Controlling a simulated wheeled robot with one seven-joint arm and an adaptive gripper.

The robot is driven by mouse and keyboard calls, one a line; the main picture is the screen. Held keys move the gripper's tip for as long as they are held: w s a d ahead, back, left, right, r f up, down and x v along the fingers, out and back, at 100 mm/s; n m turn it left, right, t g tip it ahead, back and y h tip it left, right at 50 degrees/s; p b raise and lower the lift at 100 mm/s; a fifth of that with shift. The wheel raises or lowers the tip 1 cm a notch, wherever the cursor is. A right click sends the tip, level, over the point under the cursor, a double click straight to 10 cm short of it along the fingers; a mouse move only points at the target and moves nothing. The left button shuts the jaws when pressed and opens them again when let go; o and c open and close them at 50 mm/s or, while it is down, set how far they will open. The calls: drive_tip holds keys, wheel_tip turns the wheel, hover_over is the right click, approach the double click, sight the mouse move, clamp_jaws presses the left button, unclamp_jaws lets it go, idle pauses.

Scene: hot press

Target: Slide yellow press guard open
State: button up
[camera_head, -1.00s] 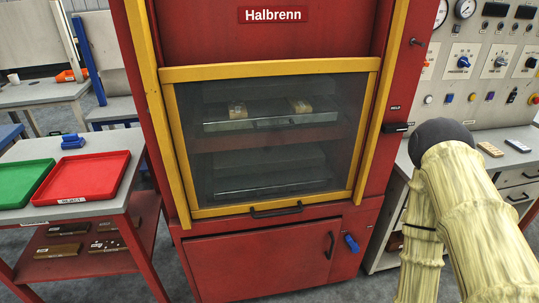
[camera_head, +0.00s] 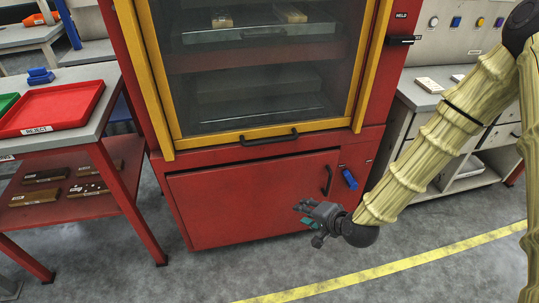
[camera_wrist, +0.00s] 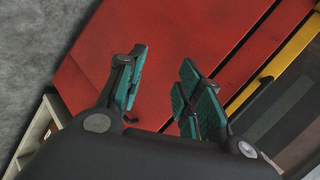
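The yellow-framed press guard (camera_head: 166,82) is down over the front of the red press. Its dark window shows two platens behind it. A black bar handle (camera_head: 268,137) sits on its lower yellow rail, and the handle also shows at the right of the wrist view (camera_wrist: 252,103). My gripper (camera_head: 304,213) is in front of the red lower cabinet door, below and right of the handle and apart from it. In the wrist view its teal-padded fingers (camera_wrist: 160,92) are spread with nothing between them.
The red lower door (camera_head: 240,200) has its own black handle (camera_head: 327,180), with a blue lever (camera_head: 349,179) to its right. A side table at left holds a red reject tray (camera_head: 50,108). A grey bench (camera_head: 440,95) stands at right. The floor in front is clear.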

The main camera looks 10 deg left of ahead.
drive_tip(key=w+a+r+m+t+y+b, duration=0.1)
drive_tip(key=w+a+r+t+y+b, duration=0.1)
drive_tip(key=w+a+r+b, duration=0.3)
drive_tip(key=m+t+y+b, duration=0.2)
approach(269, 142)
drive_tip(key=b+x, duration=0.1)
drive_tip(key=x, duration=0.9)
drive_tip(key=shift+w+f, duration=0.2)
drive_tip(key=shift+w, duration=0.15)
clamp_jaws()
